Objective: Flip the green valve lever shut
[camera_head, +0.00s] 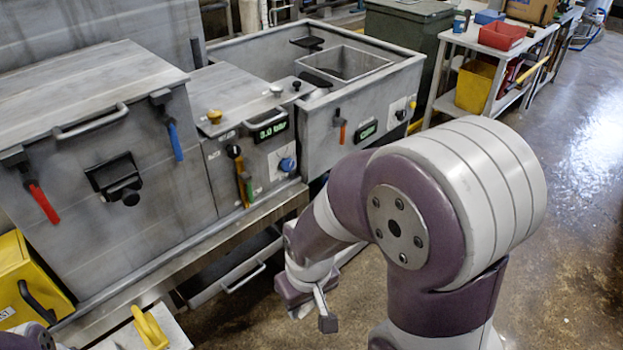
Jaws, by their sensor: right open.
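The green valve lever (249,188) hangs down on the front of the middle grey panel, below the display reading 3.0 bar. An orange-yellow handle (240,172) hangs just left of it, very close. My right gripper (315,316) is open, below and to the right of the lever. It points downward in front of the machine, apart from the lever, and nothing shows between its fingers. My right arm fills much of the right half. My left gripper is not in view; only a bit of my left arm shows at the lower left corner.
A red lever (44,202) and a blue lever (175,140) hang on the left cabinet. An orange lever (342,130) is on the sink unit. A blue knob (287,164) sits right of the green lever. A metal ledge (170,268) juts out below the panels.

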